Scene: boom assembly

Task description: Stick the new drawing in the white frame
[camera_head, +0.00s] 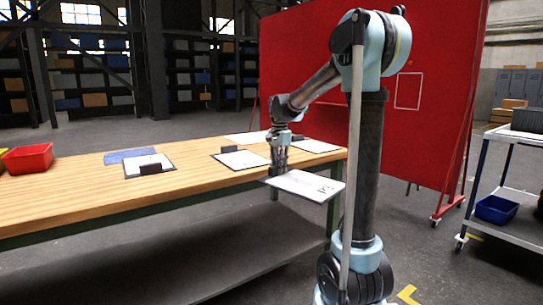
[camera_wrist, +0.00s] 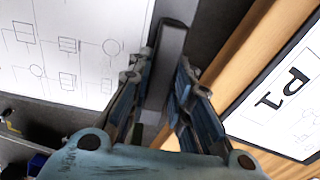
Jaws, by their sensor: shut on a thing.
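The white frame (camera_head: 408,91) is a thin white outline on the red upright board (camera_head: 335,60), with only red inside it. My gripper (camera_head: 278,172) is shut on the dark handle (camera_wrist: 170,62) of a flat white drawing panel (camera_head: 308,185). The panel is held roughly level, just off the table's right front edge. In the wrist view the panel (camera_wrist: 70,45) shows line-drawn boxes and circles at the left. Whether it is the new drawing cannot be told.
The wooden table (camera_head: 60,195) carries several drawing panels, among them one at the left (camera_head: 140,171) and one in the middle (camera_head: 245,160). A blue sheet (camera_head: 130,155) and red bin (camera_head: 28,158) are further left. A cart (camera_head: 515,232) stands right; floor before the red board looks open.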

